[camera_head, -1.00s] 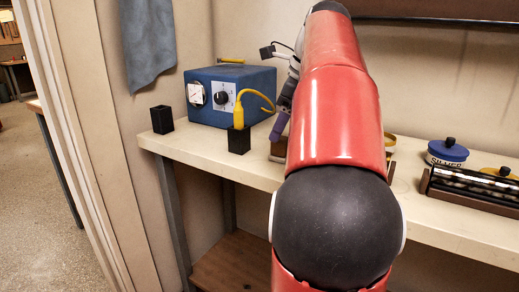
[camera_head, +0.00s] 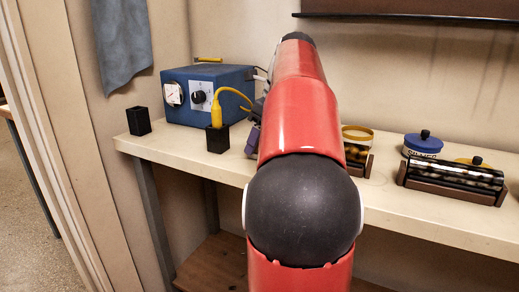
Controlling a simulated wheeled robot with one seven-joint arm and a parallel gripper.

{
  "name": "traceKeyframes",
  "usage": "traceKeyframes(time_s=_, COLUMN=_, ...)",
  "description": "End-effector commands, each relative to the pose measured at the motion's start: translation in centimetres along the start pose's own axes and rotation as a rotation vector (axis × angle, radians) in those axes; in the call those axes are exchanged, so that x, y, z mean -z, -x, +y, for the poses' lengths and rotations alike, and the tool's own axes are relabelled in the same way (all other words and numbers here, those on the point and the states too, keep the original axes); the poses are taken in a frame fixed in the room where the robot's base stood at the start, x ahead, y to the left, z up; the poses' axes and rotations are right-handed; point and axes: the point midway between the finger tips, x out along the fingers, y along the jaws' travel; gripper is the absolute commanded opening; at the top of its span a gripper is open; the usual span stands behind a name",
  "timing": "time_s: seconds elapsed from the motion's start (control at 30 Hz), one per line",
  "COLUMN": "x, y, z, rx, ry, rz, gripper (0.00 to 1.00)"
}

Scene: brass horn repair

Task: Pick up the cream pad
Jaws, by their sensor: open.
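I cannot make out the cream pad in the head view; it may be hidden behind my arm. My red and black arm fills the middle of the picture and reaches over the bench. Only a small dark and purplish part of my gripper (camera_head: 254,131) shows past the arm's left side, low over the bench top. Its fingertips and the space between them are mostly hidden. I see nothing held in it.
The cream bench (camera_head: 200,159) carries a blue box with dials (camera_head: 207,92), a black cup (camera_head: 138,121) and a black holder (camera_head: 217,139) with a yellow-handled tool. At right are a yellow-rimmed item (camera_head: 357,133), a blue lidded tin (camera_head: 423,144) and a brown rack (camera_head: 453,187).

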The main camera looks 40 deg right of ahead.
Motion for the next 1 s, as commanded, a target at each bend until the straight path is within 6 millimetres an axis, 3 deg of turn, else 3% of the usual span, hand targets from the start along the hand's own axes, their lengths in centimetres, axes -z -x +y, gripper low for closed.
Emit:
traceKeyframes(time_s=0.17, x=0.0, y=0.1, z=0.0, rx=0.000, ry=0.000, rz=0.000, gripper=0.52)
traceKeyframes(time_s=0.5, x=0.0, y=0.1, z=0.0, rx=0.000, ry=0.001, rz=0.000, gripper=0.07)
traceKeyframes(time_s=0.8, x=-0.1, y=0.3, z=0.0, rx=0.001, ry=0.001, rz=0.000, gripper=0.06)
traceKeyframes(time_s=1.0, x=-1.0, y=2.4, z=-0.1, rx=0.002, ry=0.002, rz=0.000, gripper=0.06)
